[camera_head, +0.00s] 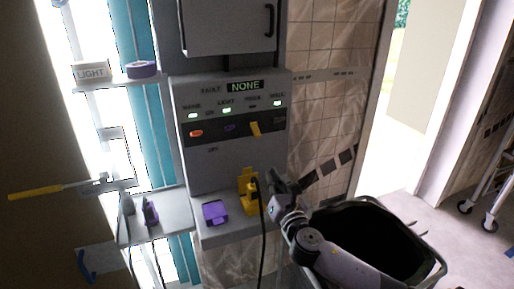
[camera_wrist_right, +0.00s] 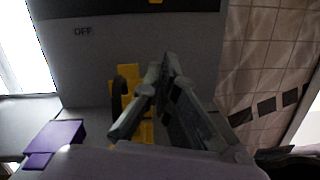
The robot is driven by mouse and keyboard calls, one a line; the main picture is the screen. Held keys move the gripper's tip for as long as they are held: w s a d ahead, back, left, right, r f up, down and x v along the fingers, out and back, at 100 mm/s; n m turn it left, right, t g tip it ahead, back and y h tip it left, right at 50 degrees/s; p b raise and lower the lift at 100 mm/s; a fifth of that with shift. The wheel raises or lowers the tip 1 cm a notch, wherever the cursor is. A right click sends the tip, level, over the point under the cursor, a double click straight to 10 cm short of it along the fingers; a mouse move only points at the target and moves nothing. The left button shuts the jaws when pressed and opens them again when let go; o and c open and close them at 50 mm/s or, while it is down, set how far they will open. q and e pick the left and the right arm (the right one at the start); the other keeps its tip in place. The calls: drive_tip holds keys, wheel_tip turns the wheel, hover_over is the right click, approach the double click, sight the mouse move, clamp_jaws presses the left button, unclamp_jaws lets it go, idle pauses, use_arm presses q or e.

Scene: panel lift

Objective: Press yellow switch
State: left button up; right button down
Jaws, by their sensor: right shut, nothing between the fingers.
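The yellow switch (camera_head: 255,129) is a tilted lever on the dark strip of the grey panel (camera_head: 215,166), right of a purple and a red switch. A small yellow piece at the top edge of the right wrist view (camera_wrist_right: 156,2) appears to be its lower end. My right gripper (camera_head: 275,180) is shut and empty, below and slightly right of the switch and apart from it. In the wrist view its fingertips (camera_wrist_right: 164,62) meet in front of the panel, beside a yellow plug-like block (camera_wrist_right: 128,88). My left gripper is not in view.
The yellow block (camera_head: 247,192) with a black cable and a purple block (camera_head: 215,212) sit on the ledge below the panel. A black bin (camera_head: 385,218) stands at the right. The panel's display (camera_head: 245,86) reads NONE, with several green lights lit below.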

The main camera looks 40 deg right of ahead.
sight(256, 131)
drive_tip(key=r+n, duration=0.1)
drive_tip(key=n, duration=0.1)
drive_tip(key=w+r+n+t+y, duration=0.1)
drive_tip(key=shift+w+r+n, duration=0.15)
drive_tip(key=shift+r+n, duration=0.2)
drive_tip(key=shift+n, duration=0.05)
drive_tip(key=shift+d, duration=0.1)
drive_tip(key=p+x, duration=0.1)
drive_tip(key=x, duration=0.9)
drive_tip(key=shift+p, duration=0.3)
drive_tip(key=shift+r, duration=0.1)
